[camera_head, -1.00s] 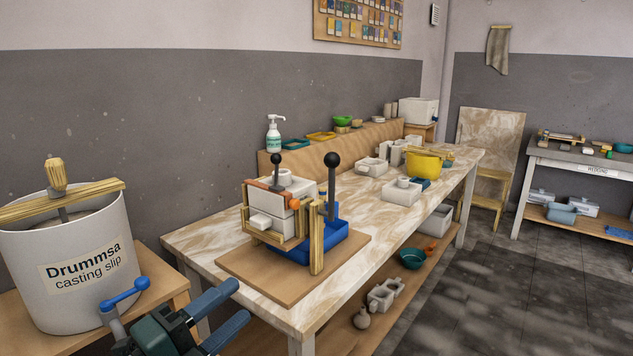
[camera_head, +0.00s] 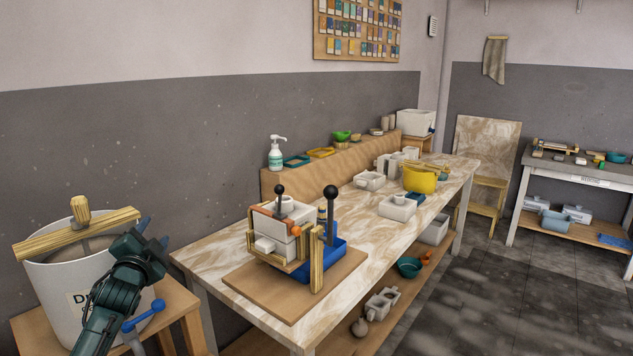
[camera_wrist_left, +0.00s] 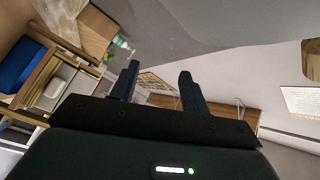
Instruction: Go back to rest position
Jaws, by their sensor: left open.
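My left gripper (camera_head: 152,232) is in front of the white casting slip drum (camera_head: 50,287) at the left of the head view. It overlaps the drum's right side in the picture. In the left wrist view its two dark fingers (camera_wrist_left: 158,84) stand apart with nothing between them, so it is open and empty. I cannot tell the exact gap between the gripper and the drum. My right gripper is not in view.
A wooden bar (camera_head: 75,235) lies across the drum's top. A blue-handled tap (camera_head: 143,316) sticks out at its lower right. The worktable (camera_head: 350,222) carries a clamped white mould (camera_head: 278,232) on a board (camera_head: 295,295). Dark floor (camera_head: 480,300) is clear at the right.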

